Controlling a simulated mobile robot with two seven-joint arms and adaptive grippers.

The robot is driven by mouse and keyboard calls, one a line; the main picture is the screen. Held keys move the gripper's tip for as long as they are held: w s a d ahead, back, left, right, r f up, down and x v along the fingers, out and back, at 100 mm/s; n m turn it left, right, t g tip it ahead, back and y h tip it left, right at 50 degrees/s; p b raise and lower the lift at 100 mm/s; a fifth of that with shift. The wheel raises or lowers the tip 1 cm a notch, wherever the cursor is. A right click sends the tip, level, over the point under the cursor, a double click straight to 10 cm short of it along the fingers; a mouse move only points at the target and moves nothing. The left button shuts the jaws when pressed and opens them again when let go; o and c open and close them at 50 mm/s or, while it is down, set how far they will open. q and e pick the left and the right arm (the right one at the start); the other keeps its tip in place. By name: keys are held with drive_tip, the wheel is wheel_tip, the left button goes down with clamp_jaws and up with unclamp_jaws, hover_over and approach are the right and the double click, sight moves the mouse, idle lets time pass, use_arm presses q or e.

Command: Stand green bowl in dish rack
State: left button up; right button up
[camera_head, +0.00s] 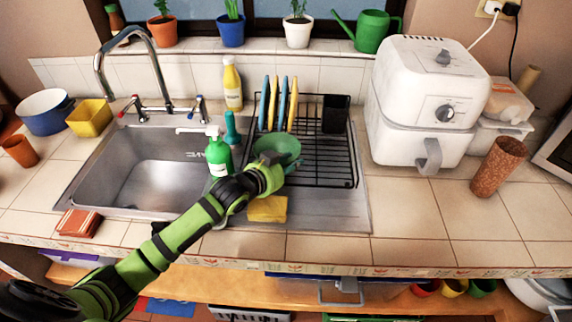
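The green bowl (280,146) is over the front left part of the black dish rack (325,170), its hollow side facing up and toward me. My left gripper (273,166) is at the bowl's near edge and looks shut on it, with its wrist hiding part of the rack's front left corner. I cannot tell whether the bowl touches the rack. Blue and yellow plates (283,98) stand upright in the rack's back left, behind the bowl. My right gripper is not in view.
A green soap bottle (218,155) stands close left of my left gripper, by the sink (140,175). A yellow sponge (268,209) lies just below the gripper. A black cup (336,114) occupies the rack's back right. The rack's front right is empty. A white air fryer (425,100) stands right.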

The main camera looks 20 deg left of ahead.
use_arm(q)
drive_tip(key=b+v, duration=0.1)
drive_tip(key=v, duration=1.1)
drive_tip(key=shift+r, duration=0.15)
